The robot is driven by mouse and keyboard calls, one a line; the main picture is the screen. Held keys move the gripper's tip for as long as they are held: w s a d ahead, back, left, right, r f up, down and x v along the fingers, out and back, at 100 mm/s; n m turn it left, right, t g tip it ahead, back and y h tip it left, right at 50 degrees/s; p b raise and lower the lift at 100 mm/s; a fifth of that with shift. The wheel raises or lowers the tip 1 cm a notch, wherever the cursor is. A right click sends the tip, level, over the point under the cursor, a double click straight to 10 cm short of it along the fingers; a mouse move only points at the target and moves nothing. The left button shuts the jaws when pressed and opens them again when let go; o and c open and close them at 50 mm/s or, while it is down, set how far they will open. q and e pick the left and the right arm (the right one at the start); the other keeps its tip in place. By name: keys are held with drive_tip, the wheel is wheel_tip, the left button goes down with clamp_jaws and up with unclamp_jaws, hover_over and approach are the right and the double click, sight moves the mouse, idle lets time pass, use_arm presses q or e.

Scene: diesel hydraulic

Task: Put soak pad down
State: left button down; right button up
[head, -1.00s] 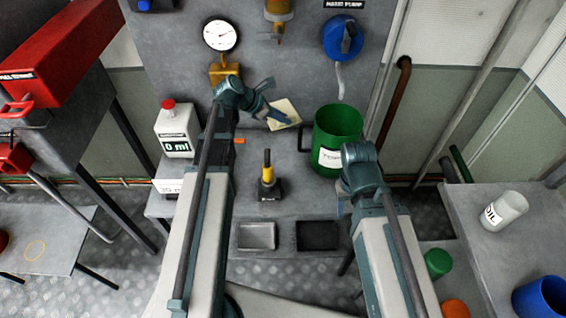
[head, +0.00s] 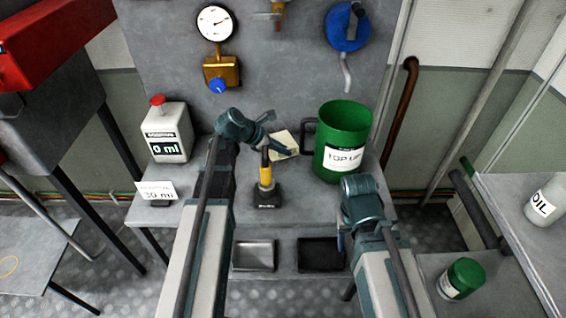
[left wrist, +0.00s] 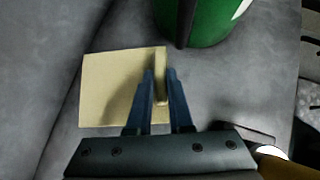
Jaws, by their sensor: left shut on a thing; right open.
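The soak pad (head: 285,146) is a flat cream square with a raised ridge. It shows at the back of the grey bench, left of the green TOP UP jug (head: 345,125). My left gripper (head: 281,147) is shut on it. In the left wrist view the blue fingertips (left wrist: 160,82) close around the ridge at the right side of the pad (left wrist: 108,88). The pad is over or on the grey surface; I cannot tell whether it touches. My right gripper (head: 342,235) is open below the jug, its fingers mostly hidden by my arm.
A yellow-and-black tool (head: 265,176) stands upright in front of the pad. A white 0 ml container (head: 166,133) and a 30 ml sign (head: 155,190) are at left. Two shallow trays, silver (head: 254,255) and black (head: 319,254), are in front. The jug's handle points toward the pad.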

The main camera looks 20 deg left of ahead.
sight(277, 156)
use_arm(q)
drive_tip(key=shift+f+b, duration=2)
drive_tip(key=shift+f, duration=0.05)
drive_tip(key=shift+f, duration=0.2)
drive_tip(key=c, duration=0.8)
unclamp_jaws()
drive_tip(key=shift+r, duration=0.2)
drive_tip(key=shift+a+r+p, duration=0.1)
drive_tip(key=shift+r+p, duration=0.2)
drive_tip(key=shift+p+v, duration=3.95)
drive_tip(key=shift+v, duration=1.8)
drive_tip(key=shift+s+f, duration=0.15)
